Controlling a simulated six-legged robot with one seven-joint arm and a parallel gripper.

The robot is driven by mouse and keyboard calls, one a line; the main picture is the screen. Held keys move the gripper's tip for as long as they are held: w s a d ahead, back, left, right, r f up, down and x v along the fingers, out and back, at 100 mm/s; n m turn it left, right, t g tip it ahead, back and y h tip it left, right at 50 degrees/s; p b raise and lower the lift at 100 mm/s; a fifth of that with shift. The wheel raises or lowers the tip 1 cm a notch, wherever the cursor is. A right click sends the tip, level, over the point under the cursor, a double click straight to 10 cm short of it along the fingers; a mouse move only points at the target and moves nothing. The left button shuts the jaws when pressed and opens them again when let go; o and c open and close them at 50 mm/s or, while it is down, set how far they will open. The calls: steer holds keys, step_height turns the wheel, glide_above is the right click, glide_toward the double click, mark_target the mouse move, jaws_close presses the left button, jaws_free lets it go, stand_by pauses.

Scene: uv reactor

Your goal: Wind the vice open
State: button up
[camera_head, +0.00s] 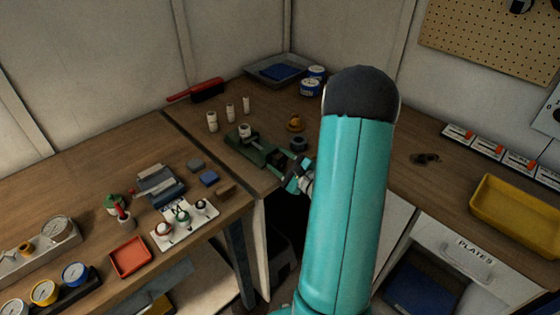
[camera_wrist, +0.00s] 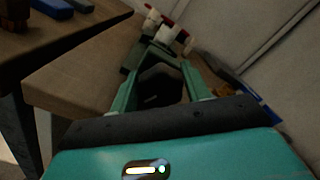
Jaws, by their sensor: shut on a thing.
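The green vice (camera_head: 247,146) stands at the front edge of the wooden bench, left of my arm. A pale cylinder (camera_head: 245,131) shows at its jaws. My gripper (camera_head: 294,176) is at the near right end of the vice, where its handle would be.
Several white cylinders (camera_head: 230,111) stand behind the vice. An orange-brown piece (camera_head: 296,123) and a dark round piece (camera_head: 298,144) lie to its right. A small brown block (camera_head: 226,190) and a blue block (camera_head: 209,178) lie to the left. A yellow tray (camera_head: 515,214) is far right.

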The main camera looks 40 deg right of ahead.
steer(key=shift+s+d+f, duration=0.2)
steer(key=shift+d+f, duration=0.1)
steer(key=shift+d, duration=0.15)
steer(key=o, duration=1)
steer(key=shift+r, duration=0.25)
steer(key=shift+s+f, duration=0.2)
steer(key=shift+s, duration=0.3)
steer(key=shift+s+a+r, duration=0.1)
steer(key=shift+s+r, duration=0.05)
steer(key=shift+s, duration=1.05)
glide_toward(283, 161)
steer(key=shift+s+r, duration=0.15)
steer(key=shift+s, duration=2.4)
